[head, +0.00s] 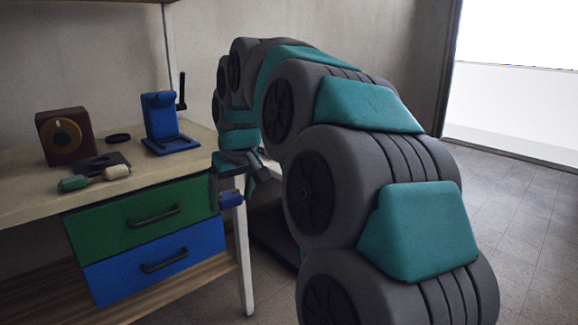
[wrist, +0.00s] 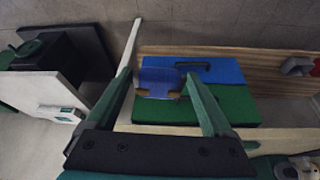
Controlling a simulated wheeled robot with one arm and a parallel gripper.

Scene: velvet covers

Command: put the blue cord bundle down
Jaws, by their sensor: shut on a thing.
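The blue cord bundle (wrist: 160,78) is between the fingertips of my gripper (wrist: 159,90) in the wrist view. My gripper is shut on it. In the head view the bundle (head: 233,200) shows as a small blue piece at my gripper (head: 228,190), in front of the table's right front leg and right of the drawers. It is held in the air, apart from the tabletop. My arm hides part of the area behind.
The table (head: 200,150) carries a dark red box with a round dial (head: 66,136), a blue stand (head: 165,120), a black ring (head: 118,138), and small green and cream pieces (head: 95,178). Below are a green drawer (head: 105,228) and a blue drawer (head: 120,276), both seeming closed. Open floor (head: 520,230) lies right.

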